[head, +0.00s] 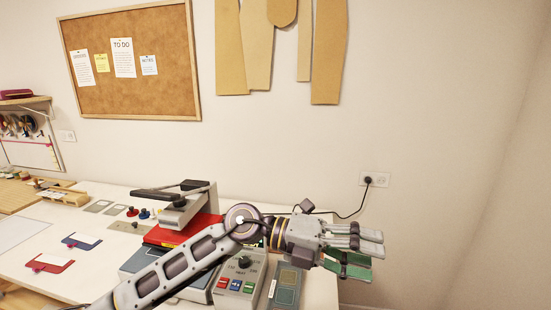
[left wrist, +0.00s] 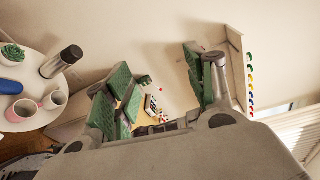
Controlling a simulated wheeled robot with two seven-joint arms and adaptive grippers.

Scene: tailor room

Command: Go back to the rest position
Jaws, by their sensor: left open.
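My left gripper (head: 355,250) is at the right end of my left arm in the head view, raised over the right end of the table and pointing right. Its fingers with green pads show in the left wrist view (left wrist: 165,90), spread apart with nothing between them. My arm crosses in front of a grey heat-press machine (head: 188,208) with a red part, and a control box (head: 240,275) with red and green buttons, hiding parts of both. My right gripper is in neither view.
The white table (head: 100,255) holds two cards, red (head: 50,262) and blue (head: 82,241), and small coloured pieces. A corkboard (head: 130,62) and brown patterns (head: 328,50) hang on the wall. The left wrist view shows a round side table (left wrist: 70,55) with mugs and a flask.

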